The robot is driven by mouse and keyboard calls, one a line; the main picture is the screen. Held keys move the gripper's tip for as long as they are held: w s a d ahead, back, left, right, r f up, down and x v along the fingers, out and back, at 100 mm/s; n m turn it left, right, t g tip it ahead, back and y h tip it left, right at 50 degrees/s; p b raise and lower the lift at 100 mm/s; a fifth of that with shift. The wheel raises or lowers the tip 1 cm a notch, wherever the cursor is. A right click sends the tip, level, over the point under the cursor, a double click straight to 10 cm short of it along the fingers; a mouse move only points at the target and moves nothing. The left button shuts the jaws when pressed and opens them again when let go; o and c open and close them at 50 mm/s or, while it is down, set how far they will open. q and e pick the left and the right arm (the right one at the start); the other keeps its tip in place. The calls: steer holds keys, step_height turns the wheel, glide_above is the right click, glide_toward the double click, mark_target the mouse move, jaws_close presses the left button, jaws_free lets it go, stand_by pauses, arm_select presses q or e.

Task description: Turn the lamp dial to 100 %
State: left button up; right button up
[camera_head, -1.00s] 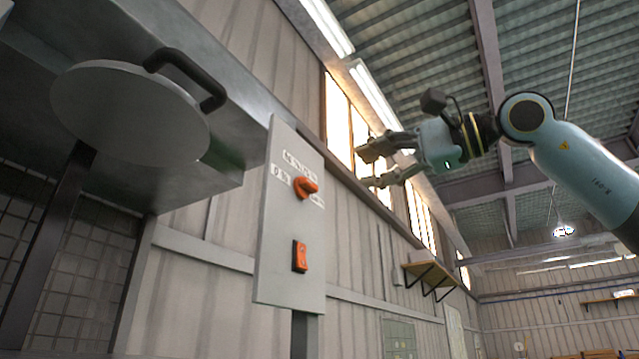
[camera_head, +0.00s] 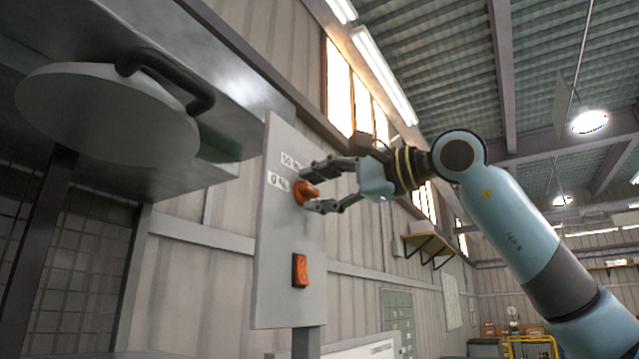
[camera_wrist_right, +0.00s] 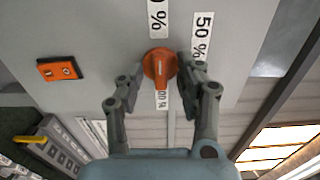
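The orange lamp dial (camera_head: 303,192) is on a grey upright panel (camera_head: 285,235). My right gripper (camera_head: 311,190) is at the dial, one finger above it and one below in the head view. In the right wrist view, the dial (camera_wrist_right: 160,66) sits between the two open fingertips (camera_wrist_right: 158,72). The right-hand finger is very near or touching it, and a gap shows at the left-hand finger. Labels for 0 %, 50 % (camera_wrist_right: 202,36) and 100 % (camera_wrist_right: 162,99) surround the dial, the last partly covered. My left gripper is not in view.
An orange rocker switch (camera_head: 300,270) is below the dial on the same panel. A round grey plate with a black handle (camera_head: 165,75) is at the left, by a metal hood. A wall shelf (camera_head: 428,244) is behind. Space right of the panel is open.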

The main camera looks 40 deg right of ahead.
jaws_close()
